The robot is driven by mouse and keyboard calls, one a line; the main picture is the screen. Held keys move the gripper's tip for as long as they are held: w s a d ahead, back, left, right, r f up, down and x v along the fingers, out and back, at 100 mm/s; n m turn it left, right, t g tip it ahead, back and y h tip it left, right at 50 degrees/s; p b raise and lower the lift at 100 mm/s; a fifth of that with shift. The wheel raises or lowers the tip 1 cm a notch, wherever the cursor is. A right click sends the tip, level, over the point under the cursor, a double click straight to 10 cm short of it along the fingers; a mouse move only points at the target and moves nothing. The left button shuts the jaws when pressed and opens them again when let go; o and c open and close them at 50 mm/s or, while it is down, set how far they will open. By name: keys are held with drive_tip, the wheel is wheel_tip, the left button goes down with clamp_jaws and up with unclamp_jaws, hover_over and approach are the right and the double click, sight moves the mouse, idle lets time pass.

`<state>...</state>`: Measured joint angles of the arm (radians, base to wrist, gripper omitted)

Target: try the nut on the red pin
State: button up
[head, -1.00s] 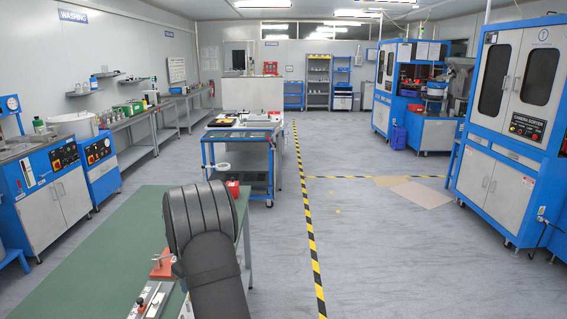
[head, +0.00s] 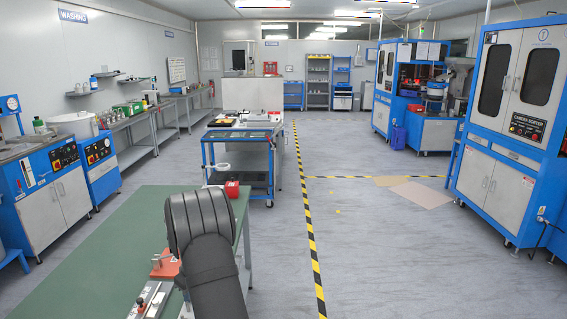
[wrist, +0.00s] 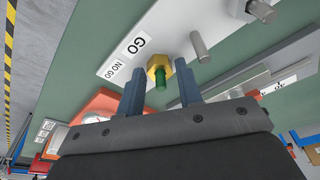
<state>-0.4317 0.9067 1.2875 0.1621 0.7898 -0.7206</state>
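In the wrist view a brass-coloured hex nut (wrist: 153,65) sits around a green pin (wrist: 161,82) on a light gauge plate (wrist: 176,22). The plate has GO and NO GO labels. My gripper (wrist: 160,80) has its two blue-grey fingers apart on either side of the nut, with a narrow gap at least on the right. I cannot make out the red pin in either view. In the head view my arm hides the gripper and the nut.
A bare grey pin (wrist: 200,46) and a bolt-like part (wrist: 262,11) stand on the plate. An orange-red block (wrist: 101,104) lies left of the fingers. The green bench top (head: 110,250) is largely clear at left. A red item (head: 232,189) stands at its far end.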

drive_tip(key=shift+c, duration=0.4)
drive_tip(key=c, duration=0.6)
drive_tip(key=shift+a+v, duration=0.2)
drive_tip(key=shift+v, duration=1)
drive_tip(key=shift+w+r, duration=0.1)
clamp_jaws()
drive_tip(key=shift+v, duration=1.1)
drive_tip(key=shift+w+a, duration=0.15)
drive_tip(key=shift+a, duration=0.05)
drive_tip(key=w+r, duration=0.5)
drive_tip(key=shift+r, duration=0.1)
drive_tip(key=shift+s+d+x, duration=0.1)
drive_tip(key=shift+d+x, duration=0.05)
drive_tip(key=shift+x, duration=0.7)
drive_tip(key=shift+s+d+x, duration=0.1)
drive_tip(key=shift+d+x, duration=0.05)
drive_tip(key=shift+x, duration=0.75)
drive_tip(key=shift+s+d+x, duration=0.1)
drive_tip(key=shift+d+x, duration=0.05)
drive_tip(key=shift+x, duration=0.7)
